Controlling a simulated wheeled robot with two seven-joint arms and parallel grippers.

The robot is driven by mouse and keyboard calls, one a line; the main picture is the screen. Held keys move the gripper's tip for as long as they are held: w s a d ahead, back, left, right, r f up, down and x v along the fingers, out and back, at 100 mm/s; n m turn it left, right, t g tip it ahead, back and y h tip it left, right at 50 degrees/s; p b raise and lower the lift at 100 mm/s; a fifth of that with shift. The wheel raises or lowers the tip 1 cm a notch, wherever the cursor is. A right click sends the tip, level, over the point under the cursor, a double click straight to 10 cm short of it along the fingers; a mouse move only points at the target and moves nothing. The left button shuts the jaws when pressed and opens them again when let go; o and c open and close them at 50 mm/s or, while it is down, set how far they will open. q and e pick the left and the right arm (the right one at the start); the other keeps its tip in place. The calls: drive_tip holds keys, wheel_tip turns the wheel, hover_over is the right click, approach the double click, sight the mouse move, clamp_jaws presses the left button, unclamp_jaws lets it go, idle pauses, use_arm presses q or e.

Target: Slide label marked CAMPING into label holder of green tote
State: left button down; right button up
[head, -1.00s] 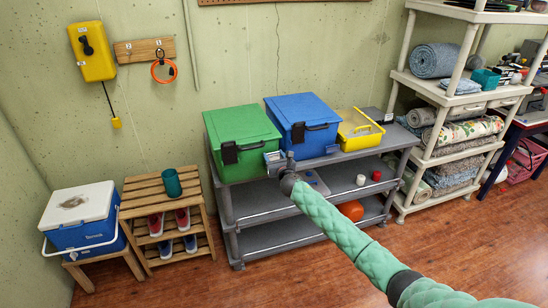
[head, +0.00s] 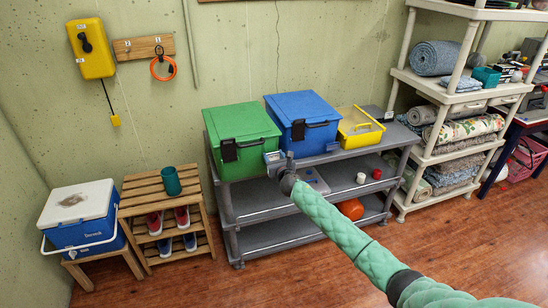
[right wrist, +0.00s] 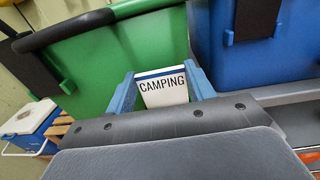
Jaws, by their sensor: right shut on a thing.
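The green tote (head: 241,124) stands on the left of the grey cart's top shelf, lid on, with a black latch (head: 229,151) on its front. My right gripper (head: 274,157) is at the tote's front, near its right corner. In the right wrist view, my right gripper (right wrist: 162,90) is shut on the white CAMPING label (right wrist: 163,86), which is upright between two blue fingers with a dark blue band along its top. The green tote (right wrist: 130,60) is right behind the label. I cannot make out its label holder. My left gripper is not in view.
A blue tote (head: 302,121) stands close to the right of the green one, then a yellow bin (head: 359,129). The grey cart (head: 290,218) has lower shelves with a few items. A wooden rack (head: 160,190) and a cooler (head: 84,219) stand at left. The floor in front is clear.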

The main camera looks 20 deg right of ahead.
drive_tip(key=shift+f+b, duration=0.8)
drive_tip(key=shift+f, duration=0.15)
drive_tip(key=o, duration=1)
drive_tip(key=shift+o, duration=0.2)
drive_tip(key=shift+s, duration=0.1)
